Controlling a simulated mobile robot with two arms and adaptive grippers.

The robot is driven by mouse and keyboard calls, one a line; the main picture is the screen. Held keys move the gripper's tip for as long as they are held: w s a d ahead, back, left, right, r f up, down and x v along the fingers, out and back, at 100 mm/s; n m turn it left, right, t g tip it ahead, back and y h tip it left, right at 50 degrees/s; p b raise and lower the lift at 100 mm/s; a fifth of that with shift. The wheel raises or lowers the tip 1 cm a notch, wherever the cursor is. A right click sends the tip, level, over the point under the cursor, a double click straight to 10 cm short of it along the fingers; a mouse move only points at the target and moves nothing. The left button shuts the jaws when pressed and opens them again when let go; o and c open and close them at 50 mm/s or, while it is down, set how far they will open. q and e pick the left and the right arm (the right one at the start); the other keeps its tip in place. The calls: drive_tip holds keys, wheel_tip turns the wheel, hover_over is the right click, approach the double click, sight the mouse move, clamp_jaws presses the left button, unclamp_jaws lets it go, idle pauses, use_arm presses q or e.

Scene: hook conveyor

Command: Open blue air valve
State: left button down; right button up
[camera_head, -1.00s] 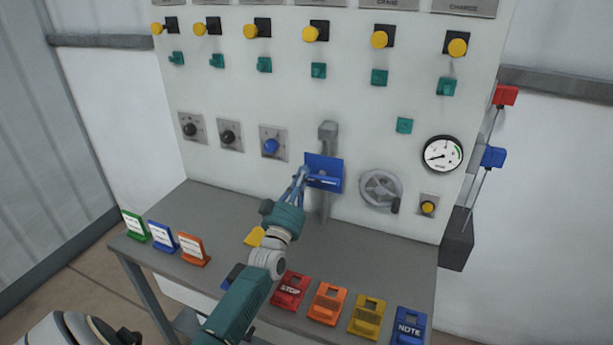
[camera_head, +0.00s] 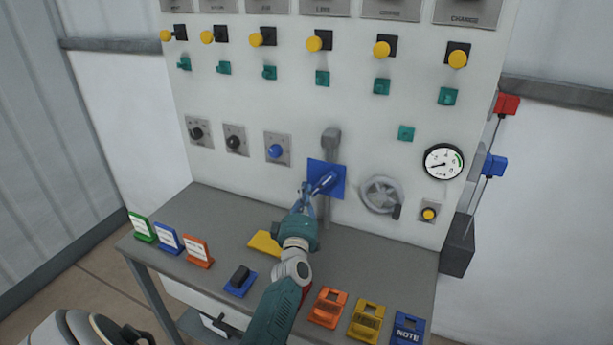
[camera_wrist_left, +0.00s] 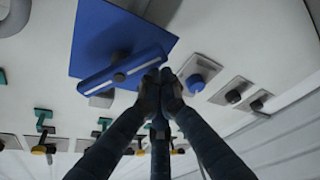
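The blue air valve is a square blue plate (camera_head: 342,190) with a blue lever handle (camera_head: 326,182), on a grey vertical pipe on the panel. The handle lies slanted across the plate, its left end low and its right end high. In the left wrist view the handle (camera_wrist_left: 122,70) shows as a long bar with a light stripe and a central pivot. My left gripper (camera_head: 305,188) is at the handle's lower left end. Its fingertips (camera_wrist_left: 160,82) are drawn together against or just beside that end; exact contact is hard to tell. My right gripper is out of view.
A blue knob (camera_head: 276,151) is left of the valve and a grey handwheel (camera_head: 381,194) is right of it. A pressure gauge (camera_head: 443,162) is farther right. The grey shelf (camera_head: 200,215) below carries coloured signs, a yellow piece (camera_head: 265,243) and tags (camera_head: 366,318).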

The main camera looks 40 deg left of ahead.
use_arm(q)
drive_tip(key=n, duration=0.1)
drive_tip(key=d+f+n+g+p, duration=0.1)
drive_tip(key=n, duration=0.1)
drive_tip(key=n+p, duration=0.1)
drive_tip(key=n, duration=0.1)
drive_tip(key=shift+w+d+f+g, duration=0.25)
drive_tip(key=shift+f+g, duration=0.15)
drive_tip(key=shift+d+f, duration=0.1)
idle(0.5)
